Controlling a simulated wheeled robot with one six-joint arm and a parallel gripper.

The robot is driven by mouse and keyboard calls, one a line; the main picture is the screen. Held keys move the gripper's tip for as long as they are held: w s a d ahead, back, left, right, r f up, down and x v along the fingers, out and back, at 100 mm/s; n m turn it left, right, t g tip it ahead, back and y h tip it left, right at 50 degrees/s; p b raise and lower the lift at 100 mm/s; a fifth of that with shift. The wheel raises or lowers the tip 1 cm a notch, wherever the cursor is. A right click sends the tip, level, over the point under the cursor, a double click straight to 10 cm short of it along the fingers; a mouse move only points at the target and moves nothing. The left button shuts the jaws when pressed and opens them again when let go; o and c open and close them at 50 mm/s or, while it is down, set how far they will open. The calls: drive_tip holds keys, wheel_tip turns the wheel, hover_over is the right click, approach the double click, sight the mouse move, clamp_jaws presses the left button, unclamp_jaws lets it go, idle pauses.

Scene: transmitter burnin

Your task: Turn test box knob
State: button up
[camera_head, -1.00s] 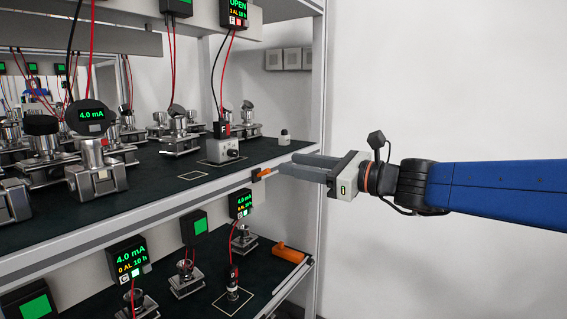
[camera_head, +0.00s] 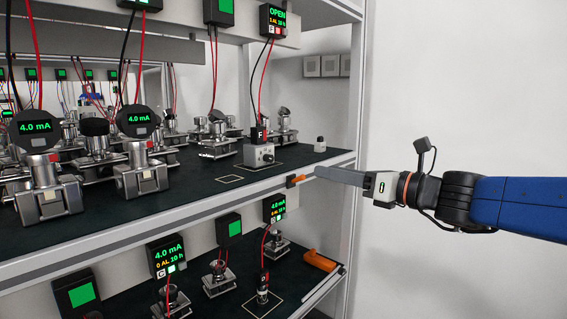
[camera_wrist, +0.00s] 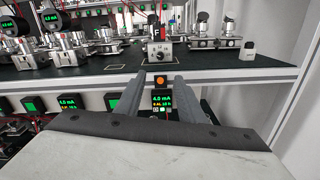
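The test box (camera_head: 259,155) is a small grey box with a dark knob on its front and a black plug marked F on top. It stands on the upper shelf inside a pale outline. In the wrist view the test box (camera_wrist: 160,50) is upright, beyond and above the fingertips, with its knob facing me. My gripper (camera_head: 317,172) is outside the shelf's front edge, to the right of and below the box. The fingers overlap in the head view.
A small white-and-dark item (camera_head: 320,145) stands right of the box. A rack post (camera_head: 358,90) rises at the right. Transmitters (camera_head: 140,165) crowd the left. An orange handle (camera_head: 320,261) is below.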

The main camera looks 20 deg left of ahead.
sight(271, 160)
drive_tip(key=x, duration=1.7)
drive_tip(key=shift+w, duration=0.1)
drive_tip(key=shift+c, duration=0.6)
clamp_jaws()
